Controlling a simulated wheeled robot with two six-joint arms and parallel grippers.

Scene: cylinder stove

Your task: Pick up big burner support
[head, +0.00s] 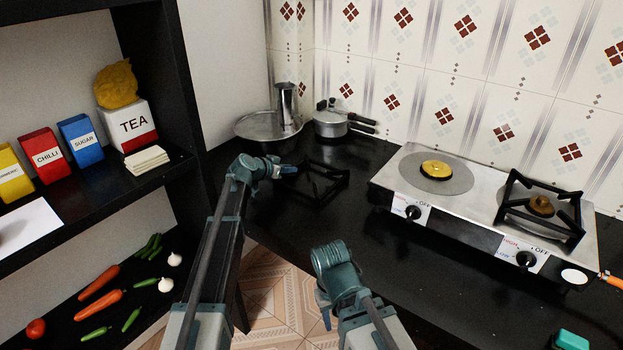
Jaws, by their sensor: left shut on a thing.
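A black burner support (322,184) is at the black counter, left of the stove. My left gripper (287,170) is shut on its left side. I cannot tell whether the support still touches the counter. A second black burner support (573,222) sits around the right burner of the stove (478,205). The left burner (436,169) is bare, with a yellow cap on a round grey plate. My right arm is at the bottom middle, over the counter's front edge; its gripper fingers (326,318) show only in small part, pointing down.
A steel pan (332,124) with black handles and a round tray (255,126) with a steel tumbler (287,104) stand behind the support. A dark shelf with spice boxes and vegetables is at left.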

